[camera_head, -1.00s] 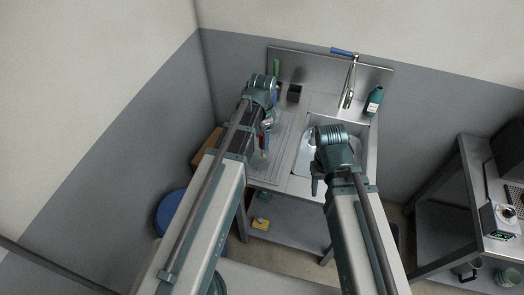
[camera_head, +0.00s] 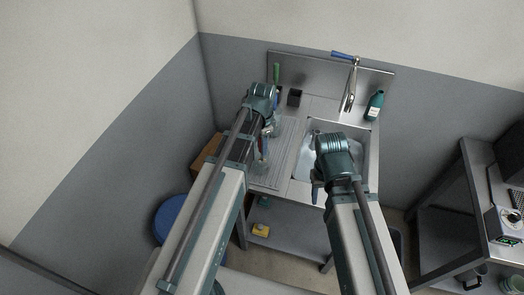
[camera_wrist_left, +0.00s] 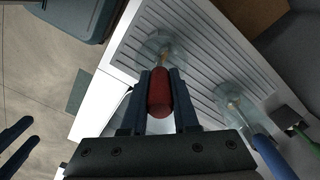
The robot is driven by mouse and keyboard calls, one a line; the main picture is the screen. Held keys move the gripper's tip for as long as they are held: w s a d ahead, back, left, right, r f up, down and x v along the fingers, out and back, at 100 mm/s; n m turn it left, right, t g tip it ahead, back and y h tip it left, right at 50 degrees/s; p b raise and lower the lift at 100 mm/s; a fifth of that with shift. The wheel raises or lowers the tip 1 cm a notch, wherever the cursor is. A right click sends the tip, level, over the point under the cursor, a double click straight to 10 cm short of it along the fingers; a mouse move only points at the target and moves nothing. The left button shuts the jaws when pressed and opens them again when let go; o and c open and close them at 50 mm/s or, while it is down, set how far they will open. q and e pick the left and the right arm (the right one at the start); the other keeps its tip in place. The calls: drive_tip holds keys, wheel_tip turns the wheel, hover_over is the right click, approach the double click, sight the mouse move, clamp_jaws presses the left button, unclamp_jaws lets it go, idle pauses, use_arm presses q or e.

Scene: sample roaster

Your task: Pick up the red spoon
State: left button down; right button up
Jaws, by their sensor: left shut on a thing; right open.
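The red spoon (camera_wrist_left: 160,92) has its red handle between the two dark fingers of my left gripper (camera_wrist_left: 160,82) in the left wrist view. The gripper is shut on this handle. The spoon's lower end overlaps a clear glass (camera_wrist_left: 158,48); I cannot tell whether it touches the bottom. In the head view, the left gripper (camera_head: 266,132) is over the ribbed drainboard, and the glass (camera_head: 260,166) shows just below it. My right gripper (camera_head: 316,190) is open and empty at the front of the sink.
A second glass (camera_wrist_left: 238,100) holds a blue-handled utensil (camera_wrist_left: 270,155), close beside the left gripper. A green-handled item (camera_head: 277,72) and a black cup (camera_head: 295,97) stand behind. A teal bottle (camera_head: 374,106) is right of the faucet (camera_head: 349,90). The drainboard (camera_head: 283,160) has bare room.

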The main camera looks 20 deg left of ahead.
use_arm(q)
drive_tip(key=shift+r, duration=0.15)
wheel_tip(320, 180, up, 10)
drive_tip(key=p, duration=1)
drive_tip(key=shift+f, duration=0.2)
